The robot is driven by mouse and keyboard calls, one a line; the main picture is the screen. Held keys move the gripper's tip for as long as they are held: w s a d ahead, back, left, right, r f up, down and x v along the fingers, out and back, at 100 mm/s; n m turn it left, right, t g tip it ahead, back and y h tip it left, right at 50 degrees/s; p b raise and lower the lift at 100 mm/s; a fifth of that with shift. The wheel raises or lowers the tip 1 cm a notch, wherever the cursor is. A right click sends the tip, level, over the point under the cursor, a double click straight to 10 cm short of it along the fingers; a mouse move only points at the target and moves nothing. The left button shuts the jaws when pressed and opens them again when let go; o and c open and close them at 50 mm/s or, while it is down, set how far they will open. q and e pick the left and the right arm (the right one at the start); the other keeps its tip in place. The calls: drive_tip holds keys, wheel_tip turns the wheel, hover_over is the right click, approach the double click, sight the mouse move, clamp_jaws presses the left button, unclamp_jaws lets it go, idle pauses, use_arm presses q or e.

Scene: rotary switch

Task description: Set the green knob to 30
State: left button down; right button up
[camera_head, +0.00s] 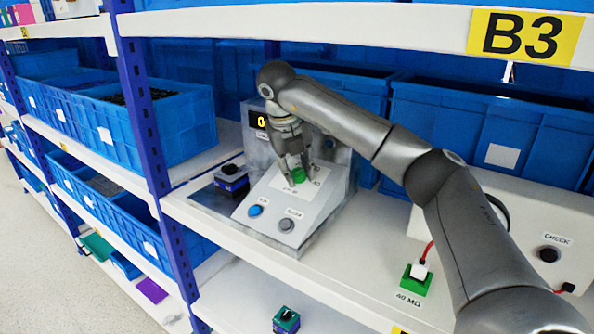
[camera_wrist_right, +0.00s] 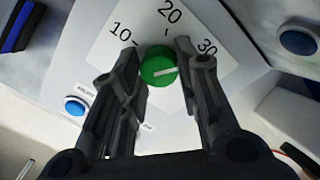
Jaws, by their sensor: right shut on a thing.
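The green knob (camera_head: 299,175) sits on the sloped panel of a grey console (camera_head: 318,207) on the shelf. In the right wrist view the green knob (camera_wrist_right: 158,66) has a white pointer line directed to the right, roughly toward the 30 side. The white dial plate (camera_wrist_right: 140,30) shows 10, 20 and 30; the mark by 30 is partly hidden by a finger. My right gripper (camera_head: 297,168) reaches down from above, its fingers (camera_wrist_right: 161,55) on either side of the knob and shut on it. My left gripper is out of view.
The console has a blue button (camera_head: 255,211), a grey button (camera_head: 286,225) and a display (camera_head: 261,121) partly covered by my arm. A black box (camera_head: 231,180) stands left. Blue crates (camera_head: 490,135) stand behind. A green block (camera_head: 415,280) with a red cable lies right.

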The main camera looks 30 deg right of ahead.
drive_tip(key=shift+s+f, duration=0.15)
drive_tip(key=shift+f, duration=0.2)
drive_tip(key=o, duration=1)
drive_tip(key=shift+a+r, duration=0.1)
drive_tip(key=shift+a, duration=0.05)
drive_tip(key=shift+o, duration=0.2)
drive_tip(key=shift+d, duration=0.2)
drive_tip(key=shift+r, duration=0.3)
drive_tip(key=shift+v, duration=1.15)
drive_tip(key=s+a, duration=0.5)
drive_tip(key=a, duration=0.6)
